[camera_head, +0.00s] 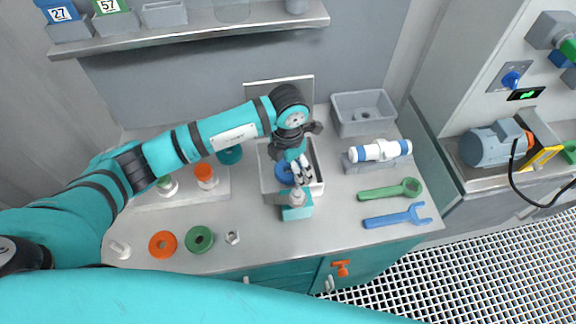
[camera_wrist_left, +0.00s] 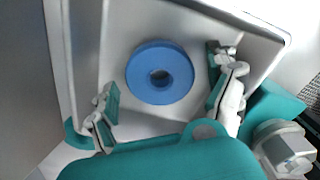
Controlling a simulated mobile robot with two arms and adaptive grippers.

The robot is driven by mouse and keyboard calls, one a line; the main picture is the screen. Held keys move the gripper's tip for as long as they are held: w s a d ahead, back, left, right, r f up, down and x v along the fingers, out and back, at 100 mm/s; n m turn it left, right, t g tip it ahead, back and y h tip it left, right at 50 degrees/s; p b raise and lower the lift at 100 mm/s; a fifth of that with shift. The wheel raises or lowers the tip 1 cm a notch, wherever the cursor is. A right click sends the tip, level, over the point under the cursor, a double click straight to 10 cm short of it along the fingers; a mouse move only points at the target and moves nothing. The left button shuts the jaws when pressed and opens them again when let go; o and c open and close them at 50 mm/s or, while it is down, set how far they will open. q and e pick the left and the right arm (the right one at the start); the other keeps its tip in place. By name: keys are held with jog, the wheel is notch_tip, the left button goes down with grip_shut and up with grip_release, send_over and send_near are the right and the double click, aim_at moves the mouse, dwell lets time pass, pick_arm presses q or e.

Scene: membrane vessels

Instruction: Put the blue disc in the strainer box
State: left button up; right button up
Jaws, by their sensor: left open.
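The blue disc (camera_head: 284,173) lies flat inside an open light-grey box (camera_head: 316,150) on the counter, which I take to be the strainer box. In the left wrist view the blue disc (camera_wrist_left: 160,72), with a small centre hole, rests on the box floor, apart from the walls (camera_wrist_left: 225,22). My left gripper (camera_head: 298,172) reaches down over the box. In the left wrist view its fingers (camera_wrist_left: 165,100) are spread wide on either side of the disc, apart from it. My right gripper is not in view.
A teal block with a grey knob (camera_head: 296,209) stands against the box's front. A grey bin (camera_head: 363,112), a white-blue cylinder (camera_head: 380,150), and green (camera_head: 390,191) and blue wrenches (camera_head: 398,217) are right. Orange (camera_head: 163,244) and green rings (camera_head: 199,240) lie front left.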

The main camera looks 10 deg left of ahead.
aim_at(288, 169)
pick_arm(q)
jog(key=shift+r, duration=0.4)
notch_tip(288, 169, up, 12)
jog(key=b, duration=0.2)
jog(key=shift+f, duration=0.2)
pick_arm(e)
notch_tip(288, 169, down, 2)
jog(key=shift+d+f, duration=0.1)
